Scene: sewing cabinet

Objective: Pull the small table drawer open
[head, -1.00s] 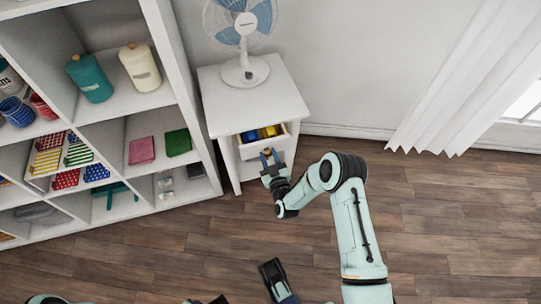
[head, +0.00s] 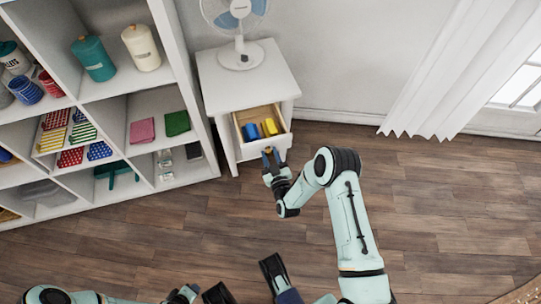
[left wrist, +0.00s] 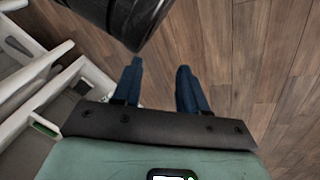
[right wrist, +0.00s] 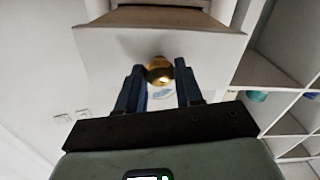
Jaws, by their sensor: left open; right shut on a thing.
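The small white table (head: 250,82) stands against the wall, right of the shelf unit. Its drawer (head: 262,147) is pulled partly out, and blue and yellow spools (head: 260,130) show inside it. My right gripper (head: 269,156) is at the drawer front. In the right wrist view, its blue fingers (right wrist: 160,85) are shut on the round brass knob (right wrist: 159,70) of the drawer. My left gripper (left wrist: 158,75) is open and empty over the wooden floor, with its two fingers apart in the left wrist view.
A white fan (head: 240,40) stands on the table top. A white shelf unit (head: 205,125) with tins, cups and folded cloths is close on the left. A white curtain (head: 455,75) hangs at the right. The wooden floor (head: 440,190) in front is clear.

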